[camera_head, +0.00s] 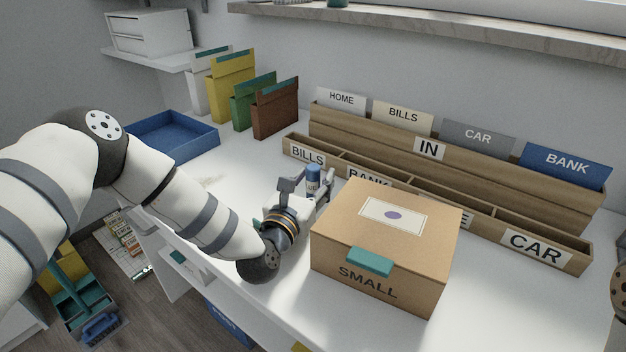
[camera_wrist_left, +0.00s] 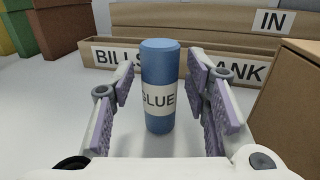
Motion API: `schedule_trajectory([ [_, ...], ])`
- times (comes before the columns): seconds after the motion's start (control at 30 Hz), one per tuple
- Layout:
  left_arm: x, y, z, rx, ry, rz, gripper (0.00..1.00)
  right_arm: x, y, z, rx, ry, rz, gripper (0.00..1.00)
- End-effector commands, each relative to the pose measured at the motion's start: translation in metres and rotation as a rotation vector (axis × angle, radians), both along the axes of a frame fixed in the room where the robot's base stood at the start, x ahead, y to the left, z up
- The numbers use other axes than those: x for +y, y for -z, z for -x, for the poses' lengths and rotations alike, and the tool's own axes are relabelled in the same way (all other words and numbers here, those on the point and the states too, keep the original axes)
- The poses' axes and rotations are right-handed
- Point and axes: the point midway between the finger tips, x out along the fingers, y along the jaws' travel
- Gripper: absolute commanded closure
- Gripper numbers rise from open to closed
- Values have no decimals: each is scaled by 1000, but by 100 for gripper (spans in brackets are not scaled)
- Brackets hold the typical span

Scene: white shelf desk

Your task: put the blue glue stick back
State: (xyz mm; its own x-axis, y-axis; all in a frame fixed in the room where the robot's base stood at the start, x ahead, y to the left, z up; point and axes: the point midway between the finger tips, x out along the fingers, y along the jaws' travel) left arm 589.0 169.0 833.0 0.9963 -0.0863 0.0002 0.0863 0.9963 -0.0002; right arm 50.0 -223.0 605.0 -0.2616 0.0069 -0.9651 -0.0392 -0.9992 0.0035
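The blue glue stick (camera_head: 313,180) stands upright on the white desk, in front of the wooden sorter and left of the cardboard box. In the left wrist view the glue stick (camera_wrist_left: 158,88) has a white label reading GLUE. My left gripper (camera_head: 308,190) is open, with its purple-padded fingers (camera_wrist_left: 162,100) on either side of the glue stick. Gaps show between the stick and both fingers. My right gripper is not in view; only a bit of an arm shows at the right edge of the head view.
A cardboard box marked SMALL (camera_head: 335,250) stands close right of the gripper. Behind is a wooden sorter (camera_head: 345,128) with labelled compartments and envelopes. A blue tray (camera_head: 205,141) and several coloured file holders (camera_head: 275,118) stand at the back left.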

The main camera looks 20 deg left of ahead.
Motion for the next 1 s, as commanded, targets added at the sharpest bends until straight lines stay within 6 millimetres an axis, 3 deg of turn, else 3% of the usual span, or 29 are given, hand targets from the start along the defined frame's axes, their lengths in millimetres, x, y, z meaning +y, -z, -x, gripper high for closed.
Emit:
schedule_trajectory([
  [0.2,0,-7,3,-2,0,0,57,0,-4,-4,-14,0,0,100],
  [0.7,9,-4,103,2,0,1,57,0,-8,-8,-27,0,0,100],
  [1.0,10,-4,120,0,0,0,57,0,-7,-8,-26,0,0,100],
])
